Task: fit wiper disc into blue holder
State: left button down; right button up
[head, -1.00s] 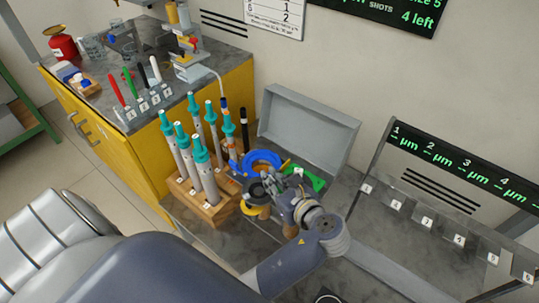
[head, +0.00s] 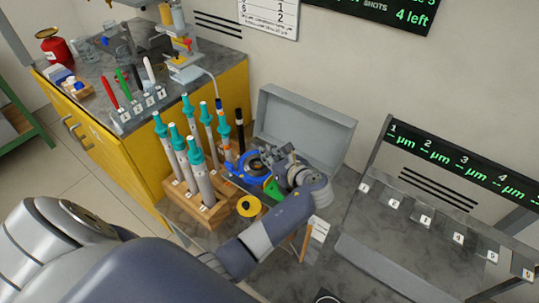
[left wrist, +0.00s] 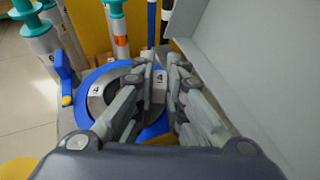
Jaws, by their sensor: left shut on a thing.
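The blue holder (head: 249,178) is a blue ring by the open grey case; in the left wrist view it is a round blue rim (left wrist: 88,117) with an upright blue lever on its left. My left gripper (head: 272,157) is over the holder's right side, its fingers (left wrist: 160,98) shut on the grey wiper disc (left wrist: 98,104). The disc bears a white label "4" and appears within the blue rim in the left wrist view. Whether it is seated or still above the holder I cannot tell. The fingers hide the disc's right part. My right gripper is not in view.
A wooden rack (head: 207,211) of teal-topped tubes stands left of the holder. The open grey case (head: 305,117) is close behind and right. A yellow round piece with a dark centre (head: 249,207) lies in front, and a green part (head: 272,187) is beside the holder.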

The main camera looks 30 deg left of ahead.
pick_arm(q)
jog(key=c, duration=1.9)
grip_release()
jog(key=shift+c, duration=0.2)
jog(key=shift+r, duration=0.15)
jog(key=v, duration=1.2)
